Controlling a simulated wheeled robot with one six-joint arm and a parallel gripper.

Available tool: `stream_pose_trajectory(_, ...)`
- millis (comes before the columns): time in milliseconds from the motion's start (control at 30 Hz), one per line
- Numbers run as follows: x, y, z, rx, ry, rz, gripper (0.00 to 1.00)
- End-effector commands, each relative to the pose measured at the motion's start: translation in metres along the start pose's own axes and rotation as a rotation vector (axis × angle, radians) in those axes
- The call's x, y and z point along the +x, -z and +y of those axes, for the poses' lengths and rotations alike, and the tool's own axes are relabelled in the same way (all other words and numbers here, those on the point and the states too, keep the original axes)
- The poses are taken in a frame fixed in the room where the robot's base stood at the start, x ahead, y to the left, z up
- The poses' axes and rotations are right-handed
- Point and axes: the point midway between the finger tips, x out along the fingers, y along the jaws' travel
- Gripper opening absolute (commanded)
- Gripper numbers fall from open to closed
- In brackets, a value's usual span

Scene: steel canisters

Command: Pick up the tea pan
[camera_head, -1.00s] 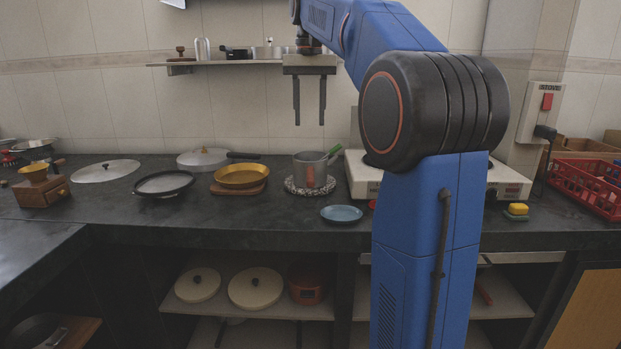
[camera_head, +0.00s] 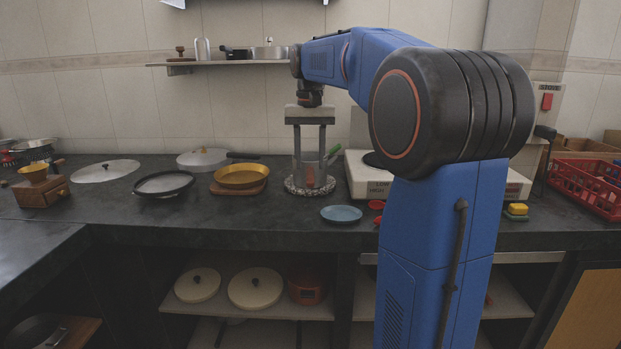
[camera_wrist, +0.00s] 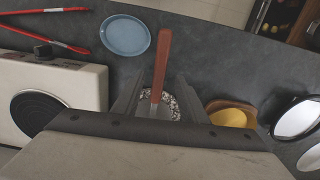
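The tea pan (camera_head: 309,162) is a grey metal pot on a speckled round trivet (camera_head: 292,189) on the dark counter. Its reddish-brown handle points towards the head camera and shows clearly in the wrist view (camera_wrist: 163,62). I cannot tell whether the fingers touch the pan.
A white stove (camera_head: 368,182) stands close on the right. A blue plate (camera_head: 341,214) lies in front. A golden pan (camera_head: 240,176) on a wooden board and a dark round pan (camera_head: 163,184) are to the left. A wall shelf (camera_head: 215,63) hangs behind.

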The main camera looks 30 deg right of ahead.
Motion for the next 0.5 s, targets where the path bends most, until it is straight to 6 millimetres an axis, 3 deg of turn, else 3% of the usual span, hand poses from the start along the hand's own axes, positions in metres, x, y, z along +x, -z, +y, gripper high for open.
stream_pose_trajectory(300, 0.040, 0.005, 0.001, 0.000, -0.001, -0.003, 0.39)
stream_pose_trajectory(500, 0.050, 0.005, 0.001, 0.000, 0.000, -0.001, 0.39)
